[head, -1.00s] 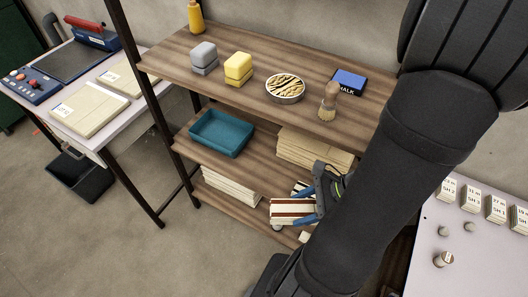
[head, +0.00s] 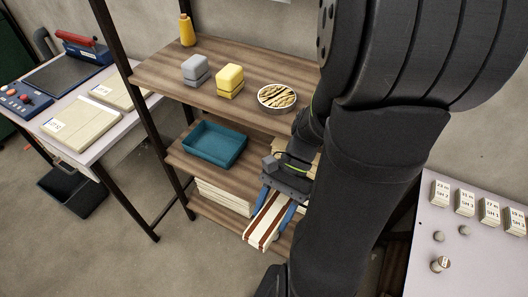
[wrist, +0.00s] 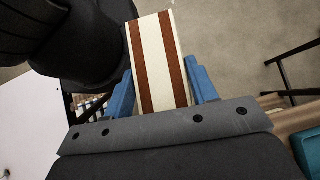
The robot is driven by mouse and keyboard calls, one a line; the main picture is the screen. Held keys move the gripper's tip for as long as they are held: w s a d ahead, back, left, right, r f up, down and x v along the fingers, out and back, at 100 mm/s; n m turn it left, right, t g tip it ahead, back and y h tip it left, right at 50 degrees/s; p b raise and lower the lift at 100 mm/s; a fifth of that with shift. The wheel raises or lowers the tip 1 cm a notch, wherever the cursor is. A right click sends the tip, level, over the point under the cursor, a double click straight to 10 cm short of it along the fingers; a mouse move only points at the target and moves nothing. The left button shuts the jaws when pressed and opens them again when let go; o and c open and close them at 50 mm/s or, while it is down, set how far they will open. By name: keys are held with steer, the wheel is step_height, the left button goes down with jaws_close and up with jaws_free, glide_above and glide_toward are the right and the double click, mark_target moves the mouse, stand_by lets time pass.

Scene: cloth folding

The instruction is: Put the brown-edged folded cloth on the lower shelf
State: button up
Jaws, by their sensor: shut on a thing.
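The folded cloth is cream with brown stripes (head: 268,222). My gripper (head: 270,215) is shut on it and holds it in front of the shelf unit, near the height of the lower shelves. In the wrist view the cloth (wrist: 156,60) lies between the two blue fingers and sticks out past their tips. The lower shelf (head: 205,216) carries a stack of cream folded cloths (head: 224,196) at its left. Its right part is hidden behind my arm and gripper.
A teal tray (head: 214,144) sits on the middle shelf. The top shelf (head: 165,73) holds a yellow bottle, grey and yellow blocks and a round bowl (head: 277,97). A dark upright post (head: 150,110) bounds the shelves at left. A white table (head: 470,255) stands at right.

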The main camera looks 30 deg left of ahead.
steer(key=w+a+f+n+t+h, duration=0.15)
steer(key=a+n+t+h, duration=0.8)
steer(key=a+n, duration=1.1)
steer(key=n+t+y, duration=0.2)
steer(key=n+t, duration=0.4)
steer(key=n, duration=0.2)
glide_above(256, 175)
steer(key=s+a, duration=0.3)
steer(key=f, duration=2.4)
steer(key=shift+w+d+f, duration=0.15)
steer(key=shift+d+f, duration=0.05)
steer(key=shift+d, duration=0.05)
steer(key=shift+f, duration=2.3)
steer(key=shift+f, duration=0.1)
steer(key=o, duration=1.2)
